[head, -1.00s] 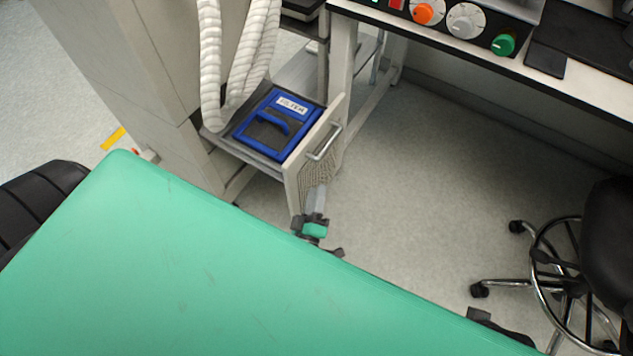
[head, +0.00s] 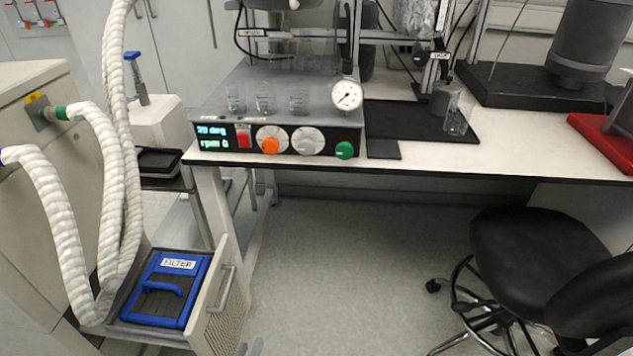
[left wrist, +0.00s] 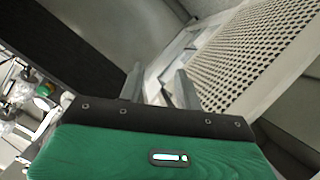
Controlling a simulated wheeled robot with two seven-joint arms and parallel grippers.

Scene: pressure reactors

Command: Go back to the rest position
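My left gripper (left wrist: 156,84) shows in the left wrist view with its two grey fingers apart and nothing between them. In the head view only a small grey tip of it (head: 251,348) shows at the bottom edge, just right of the open drawer's front (head: 219,300). The drawer holds a blue-framed filter (head: 166,290) with a blue handle and a "FILTER" label, lying flat inside. A perforated panel (left wrist: 262,50) fills the upper right of the left wrist view, beyond the fingers. My right gripper is in neither view.
A workbench (head: 520,159) carries a control box (head: 282,138) with orange, grey and green knobs, and glassware. White ribbed hoses (head: 72,225) hang left of the drawer. A black chair (head: 535,255) stands at right. The floor (head: 345,260) between drawer and chair is clear.

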